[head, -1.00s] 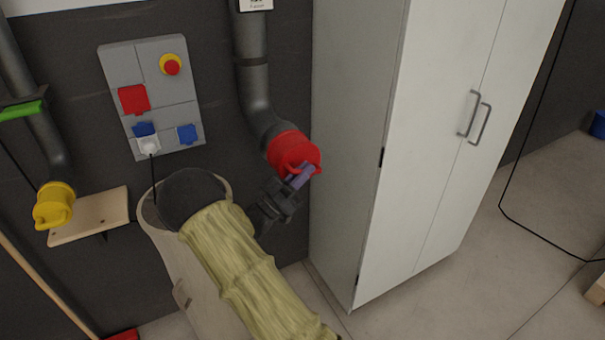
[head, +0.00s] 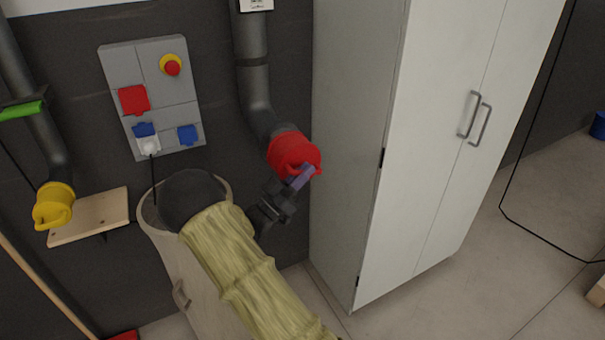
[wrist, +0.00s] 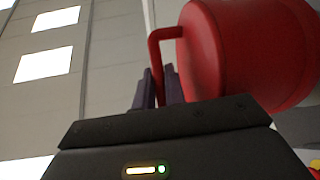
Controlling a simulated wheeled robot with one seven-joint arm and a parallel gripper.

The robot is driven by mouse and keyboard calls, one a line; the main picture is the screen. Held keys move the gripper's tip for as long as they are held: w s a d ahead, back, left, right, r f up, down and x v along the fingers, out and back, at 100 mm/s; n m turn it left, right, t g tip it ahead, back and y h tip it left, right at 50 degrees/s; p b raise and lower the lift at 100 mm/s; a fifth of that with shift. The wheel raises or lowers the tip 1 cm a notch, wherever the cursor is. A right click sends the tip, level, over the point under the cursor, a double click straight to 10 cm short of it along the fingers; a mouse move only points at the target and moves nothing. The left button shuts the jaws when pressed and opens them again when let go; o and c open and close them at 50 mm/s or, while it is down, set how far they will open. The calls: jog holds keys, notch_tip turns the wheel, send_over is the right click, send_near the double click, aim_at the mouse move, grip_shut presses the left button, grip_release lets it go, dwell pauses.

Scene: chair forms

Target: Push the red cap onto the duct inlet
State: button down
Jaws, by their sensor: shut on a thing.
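The red cap (head: 292,152) is at the open lower end of the dark grey duct (head: 257,95), in line with it. Whether it is fully seated on the duct inlet cannot be told, since the cap hides the inlet's rim. My gripper (head: 301,178) is at the cap's lower front, its purple fingers shut on the cap's handle. In the wrist view the red cap (wrist: 250,50) fills the upper right, and its bent handle (wrist: 157,50) runs down between the fingers of my gripper (wrist: 159,88).
A tall light grey cabinet (head: 350,130) stands close to the right of the cap. A bin (head: 178,250) stands below, behind my arm. A yellow cap (head: 54,205) on another duct, a wooden shelf (head: 95,216) and a socket panel (head: 150,98) are on the left.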

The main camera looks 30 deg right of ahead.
aim_at(295, 165)
jog(key=shift+w+b, duration=0.35)
jog(key=shift+w, duration=0.6)
dwell(0.6)
jog(key=shift+w, duration=0.3)
jog(key=shift+w+a+m+b, duration=0.1)
jog(key=shift+w+m+b, duration=0.2)
jog(key=shift+w+b, duration=0.45)
dwell(1.4)
jog(key=c, duration=1.4)
grip_release()
jog(key=shift+w, duration=0.2)
jog(key=b+v, duration=0.2)
jog(key=v, duration=1.5)
jog(key=shift+a+f, duration=0.1)
jog(key=shift+a, duration=0.15)
jog(key=shift+d, duration=0.1)
